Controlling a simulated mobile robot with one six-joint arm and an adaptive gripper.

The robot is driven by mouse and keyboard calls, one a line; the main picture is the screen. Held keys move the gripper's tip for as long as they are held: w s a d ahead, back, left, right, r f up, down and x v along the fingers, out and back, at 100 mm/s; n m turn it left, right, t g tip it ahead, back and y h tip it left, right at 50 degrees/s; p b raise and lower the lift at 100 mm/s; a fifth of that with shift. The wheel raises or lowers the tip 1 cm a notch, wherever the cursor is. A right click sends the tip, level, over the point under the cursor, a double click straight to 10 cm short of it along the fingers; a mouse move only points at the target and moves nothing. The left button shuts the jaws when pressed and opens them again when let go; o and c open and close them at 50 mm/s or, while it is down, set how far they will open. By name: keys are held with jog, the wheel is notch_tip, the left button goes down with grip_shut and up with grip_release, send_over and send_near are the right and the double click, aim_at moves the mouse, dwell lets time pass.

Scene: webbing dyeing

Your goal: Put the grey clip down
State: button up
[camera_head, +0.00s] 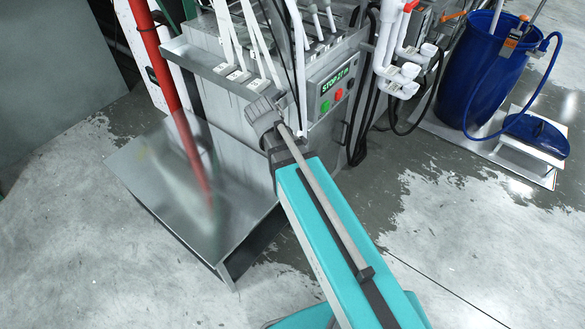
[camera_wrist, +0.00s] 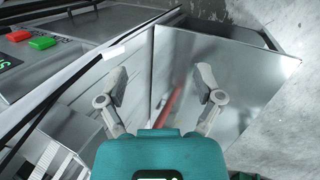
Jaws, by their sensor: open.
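My gripper (camera_wrist: 160,77) shows in the wrist view with its two grey fingers spread wide apart. Nothing lies clasped between the fingertips. Behind and below them in that view are the grey machine's side and a sloping metal tray (camera_wrist: 225,75). I cannot make out a grey clip for certain in either view. In the head view my teal arm reaches up from the bottom to the machine (camera_head: 222,120), beside its control panel (camera_head: 333,85); the fingers cannot be clearly told apart there.
A red strip (camera_head: 157,60) runs down towards the tray (camera_head: 150,180) left of my arm. White strips (camera_head: 225,35) hang over the machine's top edge. White pipes (camera_head: 390,60) and a blue barrel (camera_head: 490,70) stand to the right. The floor in front is clear, partly wet.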

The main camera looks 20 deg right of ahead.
jog(key=s+f+m+g+y, duration=0.1)
jog(key=s+m+y, duration=0.3)
jog(key=s+m, duration=0.4)
jog(key=shift+a+f+g+y, duration=0.25)
jog(key=shift+f+g+y, duration=0.05)
jog(key=shift+r, duration=0.1)
jog(key=shift+r+p, duration=0.3)
jog(key=shift+p, duration=0.05)
